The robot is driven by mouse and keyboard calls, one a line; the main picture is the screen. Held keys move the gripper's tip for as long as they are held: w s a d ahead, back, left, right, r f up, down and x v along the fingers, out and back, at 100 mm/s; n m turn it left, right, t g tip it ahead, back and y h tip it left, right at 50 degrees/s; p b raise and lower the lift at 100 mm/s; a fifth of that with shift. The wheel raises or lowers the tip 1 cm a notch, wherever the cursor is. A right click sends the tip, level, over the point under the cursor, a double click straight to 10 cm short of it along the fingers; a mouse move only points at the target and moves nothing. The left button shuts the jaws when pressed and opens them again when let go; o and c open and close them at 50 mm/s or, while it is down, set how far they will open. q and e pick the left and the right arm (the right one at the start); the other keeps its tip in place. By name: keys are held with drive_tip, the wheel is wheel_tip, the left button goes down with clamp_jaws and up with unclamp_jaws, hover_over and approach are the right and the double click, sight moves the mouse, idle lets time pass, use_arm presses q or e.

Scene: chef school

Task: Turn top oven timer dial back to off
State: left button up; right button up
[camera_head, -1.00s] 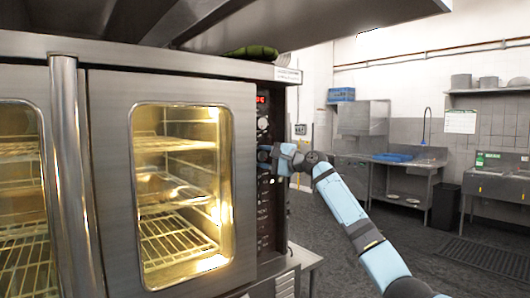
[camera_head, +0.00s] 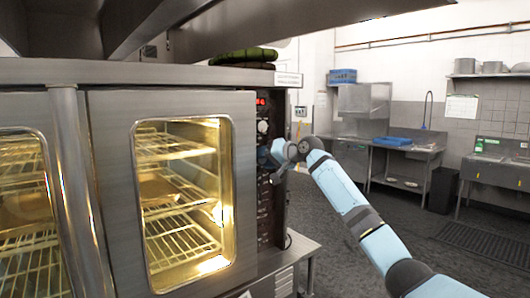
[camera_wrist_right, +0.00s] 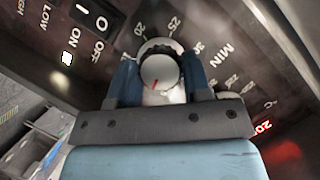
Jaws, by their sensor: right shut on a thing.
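The top oven timer dial (camera_wrist_right: 160,70) is a round silver knob with a red mark, seen in the right wrist view with minute numbers around it. My right gripper (camera_wrist_right: 160,82) is shut on this dial, one blue finger on each side. In the head view my right gripper (camera_head: 270,158) is at the oven's dark control panel (camera_head: 268,208), and the gripped dial is hidden there. The oven (camera_head: 180,98) is steel with lit glass doors and racks inside. My left gripper is not in view.
A red display (camera_head: 261,102) and another knob (camera_head: 262,127) are above my right gripper on the panel. An ON/OFF switch (camera_wrist_right: 92,18) shows in the wrist view. A steel sink table (camera_head: 405,150) stands behind, with open floor (camera_head: 330,240) right of the oven.

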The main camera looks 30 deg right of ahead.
use_arm(q)
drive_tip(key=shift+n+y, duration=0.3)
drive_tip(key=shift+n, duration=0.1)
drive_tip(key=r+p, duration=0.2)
drive_tip(key=p, duration=0.1)
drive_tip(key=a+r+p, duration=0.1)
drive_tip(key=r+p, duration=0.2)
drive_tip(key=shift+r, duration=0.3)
use_arm(e)
drive_tip(key=n+h, duration=0.2)
drive_tip(key=n, duration=0.1)
drive_tip(key=n+h, duration=0.2)
drive_tip(key=n, duration=0.2)
drive_tip(key=n+h, duration=0.3)
drive_tip(key=shift+a, duration=0.25)
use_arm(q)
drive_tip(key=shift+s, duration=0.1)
use_arm(e)
drive_tip(key=shift+n, duration=0.3)
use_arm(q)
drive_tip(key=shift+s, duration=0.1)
use_arm(e)
drive_tip(key=o, duration=0.9)
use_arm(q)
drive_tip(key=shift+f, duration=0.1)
